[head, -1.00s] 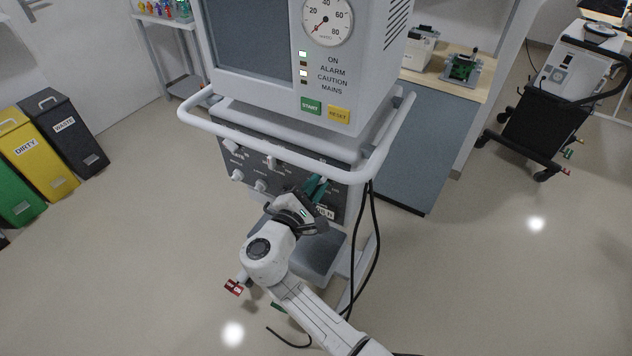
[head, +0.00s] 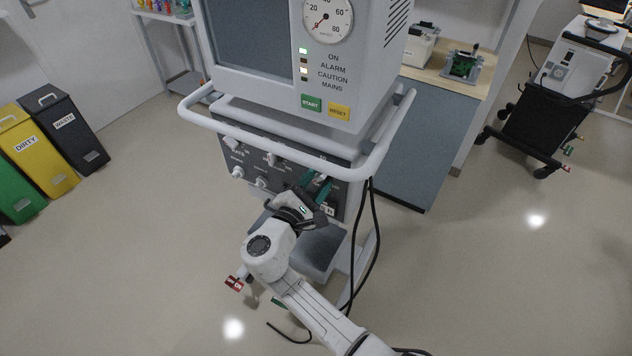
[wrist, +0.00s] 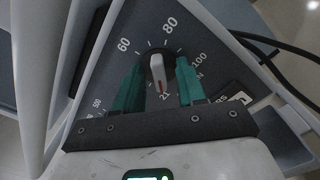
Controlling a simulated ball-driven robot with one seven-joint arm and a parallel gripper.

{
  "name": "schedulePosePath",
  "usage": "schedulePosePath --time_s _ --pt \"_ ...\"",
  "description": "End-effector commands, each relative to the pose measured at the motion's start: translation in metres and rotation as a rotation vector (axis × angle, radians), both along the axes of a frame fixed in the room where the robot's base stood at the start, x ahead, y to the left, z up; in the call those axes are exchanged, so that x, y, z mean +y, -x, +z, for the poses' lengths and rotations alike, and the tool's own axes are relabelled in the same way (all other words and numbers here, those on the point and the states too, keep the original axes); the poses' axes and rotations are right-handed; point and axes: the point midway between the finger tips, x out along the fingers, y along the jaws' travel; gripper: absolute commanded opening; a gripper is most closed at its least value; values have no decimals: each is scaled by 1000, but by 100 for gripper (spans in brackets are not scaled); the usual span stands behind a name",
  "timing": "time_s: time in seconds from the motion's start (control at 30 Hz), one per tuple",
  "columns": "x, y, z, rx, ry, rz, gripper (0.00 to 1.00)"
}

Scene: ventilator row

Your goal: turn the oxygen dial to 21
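In the wrist view the oxygen dial (wrist: 159,70) is a dark round knob with a white pointer bar. The numbers 60, 80 and 100 run around the far side of the scale. My gripper (wrist: 159,84) is open, with one teal finger on either side of the dial and narrow gaps beside the white bar. In the head view my gripper (head: 319,187) is at the right part of the ventilator's lower control panel (head: 230,153) and hides the dial.
A white rail (head: 290,143) runs around the ventilator above the panel. Other white knobs (head: 262,181) sit left of my gripper. Black cables (head: 372,235) hang at the right side. The floor to the left is clear, with bins (head: 66,125) farther off.

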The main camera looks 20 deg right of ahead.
Motion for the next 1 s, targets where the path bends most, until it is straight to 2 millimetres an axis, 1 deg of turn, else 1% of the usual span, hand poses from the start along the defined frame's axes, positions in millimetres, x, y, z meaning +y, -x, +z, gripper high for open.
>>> schedulePosePath --time_s 0.23,0.33,0.47,0.7,0.83,1.0 --pt "1 1 1 -2 0 0 39" --pt "8 6 0 -2 0 1 39" --pt "24 19 -2 -3 -1 4 39" --pt "61 48 -2 -2 0 4 39" --pt "74 59 -1 -2 -1 2 39" --pt "83 67 0 0 0 0 39"
